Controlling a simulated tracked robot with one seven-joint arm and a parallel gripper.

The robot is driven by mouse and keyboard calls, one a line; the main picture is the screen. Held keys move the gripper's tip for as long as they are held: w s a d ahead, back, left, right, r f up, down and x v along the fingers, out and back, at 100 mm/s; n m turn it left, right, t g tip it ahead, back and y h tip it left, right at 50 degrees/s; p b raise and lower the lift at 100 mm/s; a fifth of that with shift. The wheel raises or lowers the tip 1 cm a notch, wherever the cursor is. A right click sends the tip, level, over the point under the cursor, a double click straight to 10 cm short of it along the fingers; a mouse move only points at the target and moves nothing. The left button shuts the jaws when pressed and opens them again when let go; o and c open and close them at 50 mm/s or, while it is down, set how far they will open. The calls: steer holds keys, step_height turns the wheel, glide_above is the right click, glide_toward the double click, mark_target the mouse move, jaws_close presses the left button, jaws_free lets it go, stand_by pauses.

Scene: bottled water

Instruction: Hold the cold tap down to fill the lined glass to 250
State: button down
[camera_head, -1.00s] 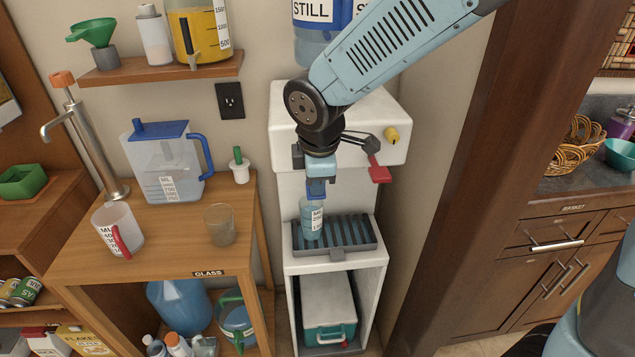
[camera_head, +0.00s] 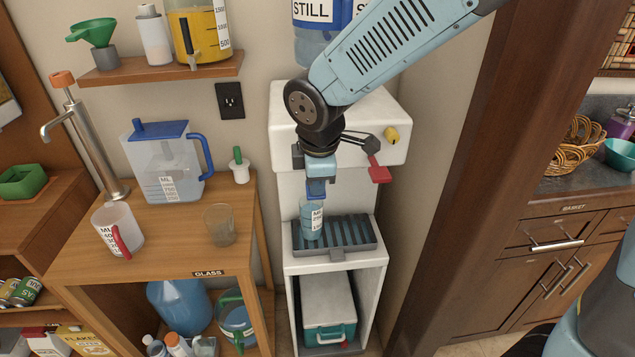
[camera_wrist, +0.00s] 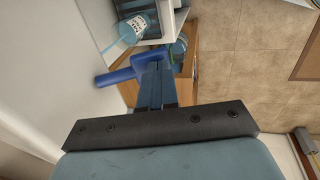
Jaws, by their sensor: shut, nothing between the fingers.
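The water dispenser (camera_head: 285,105) is white, with a blue tap (camera_head: 317,188) and a red tap (camera_head: 379,172). My gripper (camera_head: 318,178) is shut and empty at the blue tap; its closed fingers (camera_wrist: 157,92) overlap the blue lever (camera_wrist: 122,72) in the wrist view. I cannot tell how far the lever is pressed. The lined glass (camera_head: 308,222) stands upright on the drip tray (camera_head: 335,251) under the blue tap, with bluish water in it. It also shows in the wrist view (camera_wrist: 132,30). The exact level against its marks is too small to read.
A wooden table (camera_head: 70,245) to the left holds a blue-lidded pitcher (camera_head: 165,165), a red-handled measuring jug (camera_head: 113,232) and a plain glass (camera_head: 220,225). A cool box (camera_head: 328,310) sits below the drip tray.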

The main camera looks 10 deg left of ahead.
steer(key=shift+r, duration=0.8)
steer(key=shift+s+r, duration=0.1)
steer(key=shift+r, duration=0.4)
steer(key=v, duration=1.3)
steer(key=shift+s+d+f, duration=0.1)
steer(key=s+d+m+t, duration=0.1)
steer(key=s+d+m, duration=0.1)
steer(key=d+m, duration=0.8)
steer(key=s+d+f+m+t+h, duration=0.1)
steer(key=d+m, duration=1)
steer(key=d, duration=1.2)
steer(key=shift+s+m+t, duration=0.3)
steer(key=shift+s+t, duration=0.1)
steer(key=shift+s, duration=0.2)
